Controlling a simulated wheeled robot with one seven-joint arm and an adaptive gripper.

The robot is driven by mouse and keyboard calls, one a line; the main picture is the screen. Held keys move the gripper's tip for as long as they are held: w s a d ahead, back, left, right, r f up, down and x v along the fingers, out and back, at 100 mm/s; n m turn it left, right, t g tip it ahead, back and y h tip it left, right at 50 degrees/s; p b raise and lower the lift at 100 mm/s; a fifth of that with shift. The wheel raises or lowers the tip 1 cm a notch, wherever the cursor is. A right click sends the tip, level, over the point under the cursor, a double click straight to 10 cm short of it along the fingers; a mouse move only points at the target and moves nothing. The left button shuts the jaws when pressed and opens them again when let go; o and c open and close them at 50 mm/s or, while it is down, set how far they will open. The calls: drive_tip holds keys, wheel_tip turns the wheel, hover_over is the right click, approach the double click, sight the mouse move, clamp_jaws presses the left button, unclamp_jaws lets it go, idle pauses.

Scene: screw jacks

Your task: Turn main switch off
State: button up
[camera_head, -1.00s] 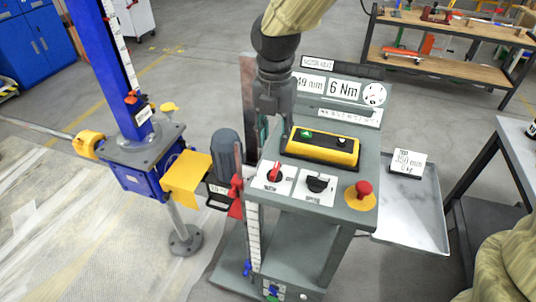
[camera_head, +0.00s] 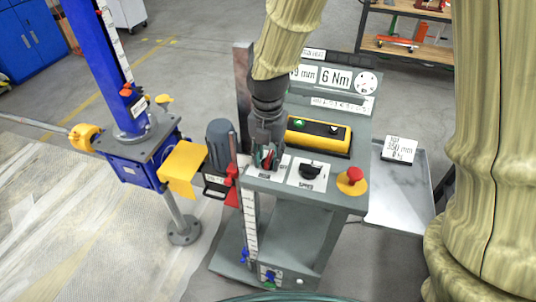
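The main switch (camera_head: 267,158) has a red handle on a white plate, at the left of the grey control console (camera_head: 330,197). My gripper (camera_head: 265,160) points down right at this switch, and its fingers hide most of the handle. A bit of red shows between or beside the fingers. I cannot tell whether they are shut on the handle or only around it, nor which way the handle points. To its right is a black rotary knob (camera_head: 311,171) on its own white plate.
A red mushroom button (camera_head: 354,174) on a yellow base sits at the console's right. A yellow button box (camera_head: 319,135) stands just behind the switches. A blue screw jack (camera_head: 140,160) and grey motor (camera_head: 221,145) are at left. A metal side tray (camera_head: 402,205) is at right.

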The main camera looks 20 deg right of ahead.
drive_tip(key=shift+s+r, duration=0.1)
drive_tip(key=shift+s, duration=0.1)
drive_tip(key=shift+w, duration=0.1)
clamp_jaws()
drive_tip(key=shift+m+p, duration=0.3)
drive_tip(key=shift+a+r+m+p, duration=0.1)
drive_tip(key=shift+m+p, duration=0.4)
drive_tip(key=m+p, duration=0.2)
drive_tip(key=m, duration=0.2)
drive_tip(key=shift+w+a+p, duration=0.1)
drive_tip(key=shift+w+p, duration=0.1)
drive_tip(key=shift+p, duration=0.15)
drive_tip(key=m+p, duration=0.1)
drive_tip(key=m, duration=0.3)
drive_tip(key=m+p, duration=0.1)
drive_tip(key=m, duration=0.1)
drive_tip(key=shift+w+m+p, duration=0.3)
drive_tip(key=shift+m+p, duration=0.05)
drive_tip(key=shift+m, duration=0.05)
drive_tip(key=m, duration=0.1)
drive_tip(key=m+p, duration=0.1)
drive_tip(key=m, duration=0.3)
drive_tip(key=shift+w, duration=0.25)
drive_tip(key=shift+m, duration=0.4)
